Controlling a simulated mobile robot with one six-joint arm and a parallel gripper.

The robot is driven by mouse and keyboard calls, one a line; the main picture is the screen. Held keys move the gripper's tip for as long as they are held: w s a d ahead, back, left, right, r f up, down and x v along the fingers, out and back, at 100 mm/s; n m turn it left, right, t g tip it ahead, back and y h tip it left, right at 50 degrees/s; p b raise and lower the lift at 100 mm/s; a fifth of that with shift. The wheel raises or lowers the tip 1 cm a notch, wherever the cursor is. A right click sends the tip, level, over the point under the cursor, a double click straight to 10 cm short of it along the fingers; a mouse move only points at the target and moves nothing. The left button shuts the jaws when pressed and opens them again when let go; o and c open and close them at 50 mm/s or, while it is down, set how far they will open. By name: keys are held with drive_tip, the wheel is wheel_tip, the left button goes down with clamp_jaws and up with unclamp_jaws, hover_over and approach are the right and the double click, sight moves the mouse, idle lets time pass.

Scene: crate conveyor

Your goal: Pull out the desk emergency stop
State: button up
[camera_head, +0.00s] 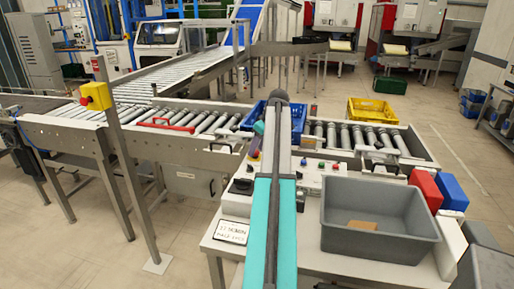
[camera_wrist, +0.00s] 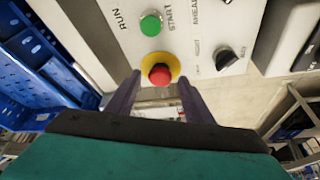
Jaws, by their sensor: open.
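The desk emergency stop (camera_wrist: 159,74) is a red mushroom button on a yellow ring, set in the pale control panel in the wrist view. My gripper (camera_wrist: 158,86) is open, its two dark fingers spread to the left and right of the button. The fingertips reach about level with the red cap in the picture; I see no clear contact. In the head view, my arm covers part of the desk panel (camera_head: 309,165), and a small yellow patch shows just left of the arm. I cannot tell how far the button is pressed in.
A green start button (camera_wrist: 151,25) and a black knob (camera_wrist: 229,57) sit close by on the panel. A grey bin (camera_head: 375,238) stands at the desk's right. A yellow box with a red button (camera_head: 96,96) is on a post at left. Roller conveyors lie behind.

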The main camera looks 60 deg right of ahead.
drive_tip(key=shift+f, duration=0.15)
drive_tip(key=shift+w, duration=0.1)
clamp_jaws()
drive_tip(key=shift+d+r+p, duration=0.1)
drive_tip(key=shift+r+p, duration=0.2)
drive_tip(key=shift+r, duration=0.5)
unclamp_jaws()
drive_tip(key=b+v, duration=0.2)
drive_tip(key=v, duration=1.1)
drive_tip(key=shift+r, duration=0.3)
